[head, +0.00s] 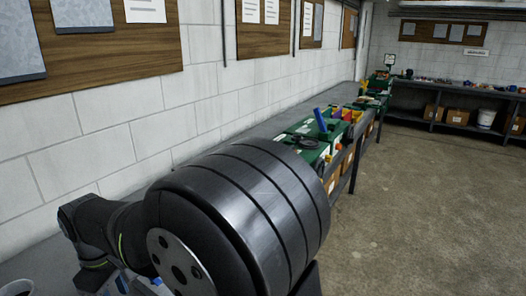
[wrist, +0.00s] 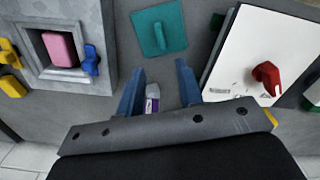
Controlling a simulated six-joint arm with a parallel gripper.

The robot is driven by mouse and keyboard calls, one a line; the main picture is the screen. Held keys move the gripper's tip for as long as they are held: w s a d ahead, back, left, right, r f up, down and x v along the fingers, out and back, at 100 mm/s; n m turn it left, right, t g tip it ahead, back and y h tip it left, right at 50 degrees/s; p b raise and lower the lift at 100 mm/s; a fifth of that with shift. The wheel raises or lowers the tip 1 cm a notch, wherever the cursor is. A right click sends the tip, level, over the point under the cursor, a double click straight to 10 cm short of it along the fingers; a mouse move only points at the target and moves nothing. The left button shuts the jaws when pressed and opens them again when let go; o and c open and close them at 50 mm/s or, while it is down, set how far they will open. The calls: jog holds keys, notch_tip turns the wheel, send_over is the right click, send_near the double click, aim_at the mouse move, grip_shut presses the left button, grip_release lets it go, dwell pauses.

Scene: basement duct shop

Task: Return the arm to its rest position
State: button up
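My gripper (wrist: 160,67) shows in the wrist view with its two blue fingers apart and a clear gap between the tips. A small purple and white item (wrist: 152,99) shows in that gap near the finger bases; I cannot tell whether it touches a finger. The fingers point at a grey panel (wrist: 112,92). In the head view my dark arm fills the lower middle, and my gripper is not visible there.
The wrist view shows a framed recess with a pink block (wrist: 61,49), a teal plate (wrist: 160,29) and a white board with a red handle (wrist: 267,76). In the head view a cluttered workbench (head: 352,157) runs along the left wall; open concrete floor (head: 430,210) lies right.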

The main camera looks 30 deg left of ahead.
notch_tip(320, 180, down, 13)
jog(key=r, duration=0.5)
jog(key=shift+w+d+r, duration=0.2)
jog(key=shift+w, duration=0.15)
jog(key=w+d+r, duration=0.6)
jog(key=w, duration=0.2)
jog(key=w+r+m, duration=0.2)
jog(key=w+r, duration=0.1)
jog(key=w, duration=0.6)
jog(key=w+r+m, duration=0.3)
jog(key=w, duration=0.5)
jog(key=shift+n, duration=0.3)
jog(key=s+a+f, duration=0.2)
jog(key=a, duration=0.1)
jog(key=s+a+f, duration=0.3)
jog(key=a, duration=0.1)
jog(key=s+a+f, duration=0.2)
jog(key=a, duration=0.1)
jog(key=shift+s+a+f, duration=0.2)
jog(key=shift+a+f, duration=0.1)
jog(key=shift+f, duration=0.1)
jog(key=shift+w+d+f, duration=0.1)
jog(key=shift+f, duration=0.6)
jog(key=shift+o, duration=0.5)
